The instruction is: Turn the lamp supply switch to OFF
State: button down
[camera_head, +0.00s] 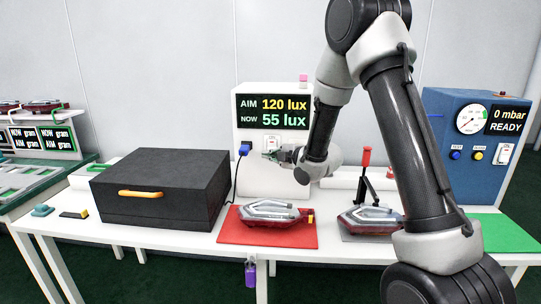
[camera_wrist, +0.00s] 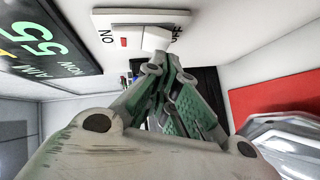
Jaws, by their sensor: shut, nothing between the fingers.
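The lamp supply switch (camera_wrist: 157,38) shows at the top of the wrist view, a white rocker on a pale plate with ON and OFF lettering. A small red mark sits on the ON side. In the head view my gripper covers most of it, on the front of the white cabinet (camera_head: 248,180) below the display. My gripper (camera_wrist: 172,62) is shut and empty, its tips close to the rocker. I cannot tell whether they touch it. In the head view my gripper (camera_head: 272,154) points left along the cabinet front.
The display (camera_head: 272,112) reads AIM 120 lux, NOW 55 lux. A blue plug (camera_head: 244,148) with a black cable is left of my gripper. A black box (camera_head: 160,185) stands left. A tail lamp (camera_head: 268,211) lies on a red mat (camera_head: 245,238); another (camera_head: 368,219) lies right.

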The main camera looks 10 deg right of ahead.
jog(key=f+n+t, duration=0.1)
jog(key=w+f+n+t, duration=0.1)
jog(key=shift+w+d+t+y, duration=0.25)
jog(key=shift+d+t+y, duration=0.05)
jog(key=shift+r, duration=0.1)
dwell(0.3)
